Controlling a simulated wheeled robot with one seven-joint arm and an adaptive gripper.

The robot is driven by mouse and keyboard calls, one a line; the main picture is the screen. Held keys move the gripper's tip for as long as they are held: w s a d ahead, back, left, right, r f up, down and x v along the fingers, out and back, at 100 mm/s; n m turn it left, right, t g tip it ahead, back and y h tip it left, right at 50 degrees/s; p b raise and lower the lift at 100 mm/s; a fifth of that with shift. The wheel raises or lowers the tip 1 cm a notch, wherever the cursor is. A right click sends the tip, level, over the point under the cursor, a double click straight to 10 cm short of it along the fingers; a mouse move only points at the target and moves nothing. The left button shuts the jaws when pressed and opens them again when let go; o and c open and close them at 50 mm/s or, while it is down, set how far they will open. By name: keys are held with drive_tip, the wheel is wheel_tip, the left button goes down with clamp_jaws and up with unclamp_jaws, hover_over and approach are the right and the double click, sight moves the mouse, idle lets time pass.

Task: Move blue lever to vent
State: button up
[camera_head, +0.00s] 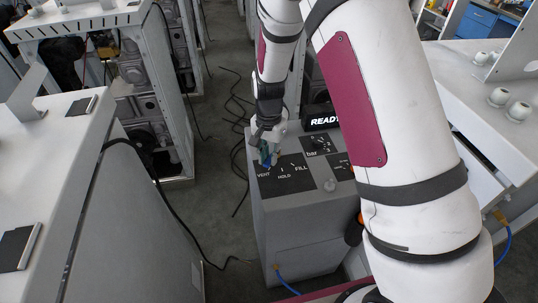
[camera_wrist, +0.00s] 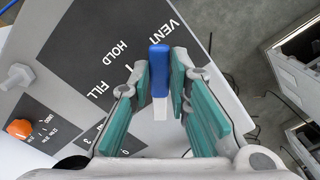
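The blue lever (camera_wrist: 160,72) stands between the fingers of my gripper (camera_wrist: 160,88) in the wrist view. The green finger pads lie close against both sides of it, and the grip looks shut on it. Its blue end lies near the VENT label on the black dial plate (camera_wrist: 92,62); HOLD and FILL are to the left. In the head view my gripper (camera_head: 268,148) is at the VENT side of the dial plate (camera_head: 290,184). There the lever is mostly hidden by my fingers. Its exact angle is hard to read.
The grey dispenser (camera_head: 290,240) also carries a black "READY" display (camera_head: 321,119) and a bar dial (camera_head: 318,145). An orange knob (camera_wrist: 19,128) is at the left in the wrist view. Grey cabinets (camera_head: 60,200) stand to the left; cables (camera_head: 237,105) lie on the floor.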

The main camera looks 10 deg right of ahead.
sight(269, 160)
drive_tip(key=o, duration=0.3)
drive_tip(key=shift+r, duration=0.15)
wheel_tip(269, 160, up, 12)
drive_tip(key=shift+f, duration=0.1)
idle(0.3)
drive_tip(key=s+d+r+n+t, duration=0.2)
drive_tip(key=s+d+r+n, duration=0.2)
drive_tip(key=s+r, duration=0.9)
drive_tip(key=s+d+r+n+t, duration=0.1)
drive_tip(key=s+r, duration=0.1)
drive_tip(key=s, duration=0.2)
drive_tip(key=s+d+r+n+t, duration=0.1)
drive_tip(key=s+r, duration=0.1)
drive_tip(key=s, duration=0.3)
drive_tip(key=s+d+r+n+t, duration=0.1)
drive_tip(key=s+n, duration=0.1)
drive_tip(key=s, duration=0.2)
drive_tip(key=shift+s+r, duration=0.35)
drive_tip(key=shift+r, duration=0.05)
